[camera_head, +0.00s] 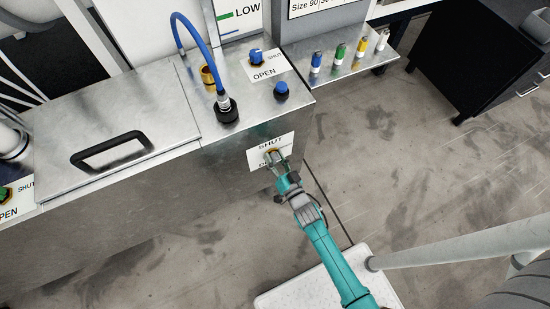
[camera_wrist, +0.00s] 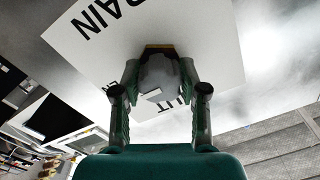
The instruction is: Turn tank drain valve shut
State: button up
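The drain valve (camera_head: 272,154) is on the end face of the steel tank (camera_head: 215,165), in front of a white label (camera_head: 255,157) reading SHUT at its top. In the wrist view the label shows part of DRAIN, and the grey valve handle (camera_wrist: 160,80) has a yellow and dark part behind it. My gripper (camera_head: 277,163) is at the valve. In the wrist view its fingers (camera_wrist: 160,88) lie along both sides of the handle and appear closed on it. The fingers and handle hide part of the lettering, and the handle's exact angle is hard to read.
On the tank top are a blue valve (camera_head: 256,56) with a SHUT/OPEN label, a blue knob (camera_head: 281,90), a blue hose (camera_head: 185,30) and a lid with a black handle (camera_head: 112,148). A shelf with several small bottles (camera_head: 339,54) stands behind.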

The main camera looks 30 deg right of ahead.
jog(key=shift+n, duration=0.3)
jog(key=n, duration=0.8)
jog(key=shift+n, duration=0.4)
jog(key=n, duration=0.4)
jog(key=shift+n+h, duration=0.3)
jog(key=shift+n, duration=1.7)
jog(key=o, duration=1.1)
jog(key=shift+o, duration=0.2)
